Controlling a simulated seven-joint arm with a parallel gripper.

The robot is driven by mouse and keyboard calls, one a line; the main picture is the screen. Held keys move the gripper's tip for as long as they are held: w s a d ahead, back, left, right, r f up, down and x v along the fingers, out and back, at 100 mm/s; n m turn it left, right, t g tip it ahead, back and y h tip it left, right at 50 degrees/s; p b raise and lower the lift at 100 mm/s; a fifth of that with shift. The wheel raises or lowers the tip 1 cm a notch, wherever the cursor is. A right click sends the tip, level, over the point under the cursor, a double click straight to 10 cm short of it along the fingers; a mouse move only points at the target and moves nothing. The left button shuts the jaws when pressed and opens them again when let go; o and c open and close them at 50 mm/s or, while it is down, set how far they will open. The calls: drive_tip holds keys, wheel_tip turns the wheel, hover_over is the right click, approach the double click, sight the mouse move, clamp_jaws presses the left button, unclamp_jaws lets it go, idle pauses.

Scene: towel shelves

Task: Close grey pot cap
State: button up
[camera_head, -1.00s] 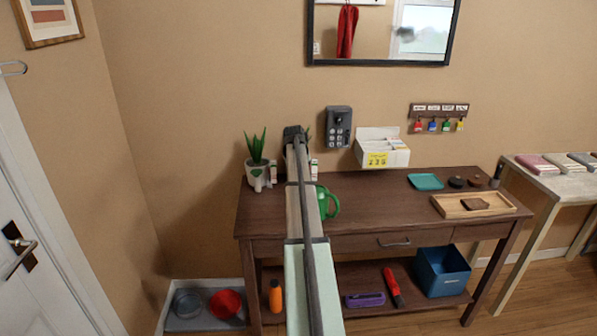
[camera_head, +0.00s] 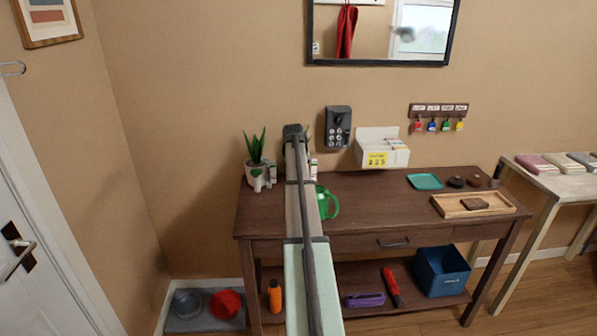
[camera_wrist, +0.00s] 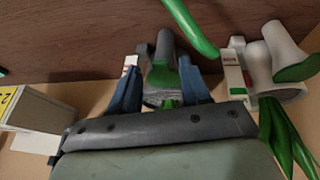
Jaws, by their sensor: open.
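The grey pot (camera_wrist: 165,48) shows in the wrist view with green parts on it, between the two blue fingers of my gripper (camera_wrist: 159,66). The fingers are apart, one on each side of it. I cannot tell whether they touch it. I cannot make out its cap or whether the cap is open or shut. In the head view my gripper (camera_head: 294,133) is at the back of the brown table, close to the wall. My arm hides the grey pot there, apart from a sliver of green leaf beside the gripper.
A white plant pot (camera_head: 258,175) stands left of my arm. A green mug (camera_head: 328,203) is close on the right. A white card box (camera_head: 382,150) and a wall keypad (camera_head: 338,127) are at the right. The table's middle (camera_head: 375,200) is clear.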

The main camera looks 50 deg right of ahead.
drive_tip(key=v, duration=1.3)
drive_tip(key=w+a+f+n, duration=0.3)
drive_tip(key=w+a+f, duration=0.1)
drive_tip(key=a+f, duration=0.5)
drive_tip(key=w+a+f+n+y, duration=0.1)
drive_tip(key=w+a+f+n, duration=0.2)
drive_tip(key=a+f, duration=0.7)
drive_tip(key=w+a+f+n, duration=0.2)
drive_tip(key=w+a+f, duration=0.3)
drive_tip(key=a, duration=0.7)
drive_tip(key=s+a+f+n+y, duration=0.1)
drive_tip(key=s+a+f, duration=0.5)
drive_tip(key=f, duration=0.4)
drive_tip(key=s+a+f+g+y, duration=0.2)
drive_tip(key=s+a+f+g, duration=0.2)
drive_tip(key=s+a+f, duration=1.45)
drive_tip(key=s+a+f+g, duration=0.1)
drive_tip(key=s+a+f, duration=0.1)
drive_tip(key=s, duration=0.7)
drive_tip(key=s+a+f+g, duration=0.2)
drive_tip(key=s+a+f, duration=0.1)
drive_tip(key=s, duration=0.6)
drive_tip(key=s+a+f+g, duration=0.2)
drive_tip(key=s+f, duration=0.2)
drive_tip(key=s, duration=0.5)
drive_tip(key=shift+s+a, duration=0.25)
drive_tip(key=shift+s, duration=0.05)
